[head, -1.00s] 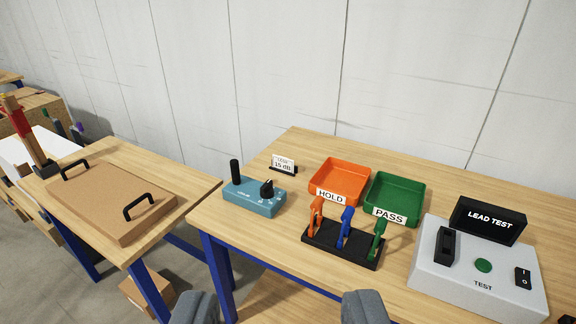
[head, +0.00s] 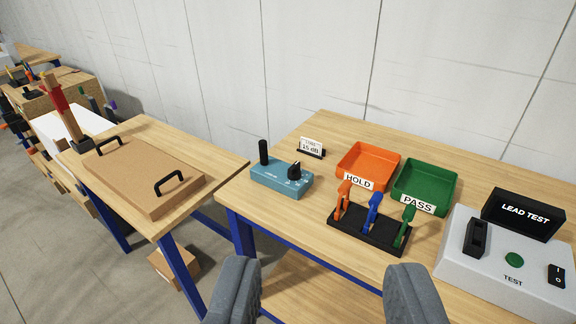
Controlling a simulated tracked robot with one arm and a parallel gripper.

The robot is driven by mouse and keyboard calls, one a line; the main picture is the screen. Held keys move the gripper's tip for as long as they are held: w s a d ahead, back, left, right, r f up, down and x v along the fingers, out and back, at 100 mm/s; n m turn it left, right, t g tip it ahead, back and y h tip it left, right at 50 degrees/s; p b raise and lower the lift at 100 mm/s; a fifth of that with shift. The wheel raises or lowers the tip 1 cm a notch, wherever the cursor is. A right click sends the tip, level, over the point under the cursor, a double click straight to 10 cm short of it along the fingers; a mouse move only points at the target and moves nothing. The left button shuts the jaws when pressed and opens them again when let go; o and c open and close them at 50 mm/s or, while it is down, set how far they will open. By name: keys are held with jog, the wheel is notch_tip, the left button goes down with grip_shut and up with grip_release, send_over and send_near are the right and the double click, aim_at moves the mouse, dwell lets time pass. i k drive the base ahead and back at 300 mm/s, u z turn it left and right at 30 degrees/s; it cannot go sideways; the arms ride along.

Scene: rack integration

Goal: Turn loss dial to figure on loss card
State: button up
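The loss dial is a black knob (head: 295,171) on top of a small teal box (head: 270,182), which also bears a black upright post (head: 264,152). The box stands near the left front corner of the right-hand table. The loss card (head: 311,147) stands just behind it in a black holder and reads 15 dB. The marks around the dial are too small to read. My gripper (head: 325,290) is open and empty at the bottom of the view. Its two grey fingers are wide apart, in front of the table edge and apart from the box.
An orange HOLD tray (head: 392,155), a green PASS tray (head: 444,181) and a black rack (head: 345,232) with coloured leads stand right of the box. A grey LEAD TEST unit (head: 490,259) is further right. A board with handles (head: 137,186) lies on the left table.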

aim_at(294, 174)
jog(key=z, duration=0.05)
jog(key=i, duration=1.7)
jog(key=u, duration=0.55)
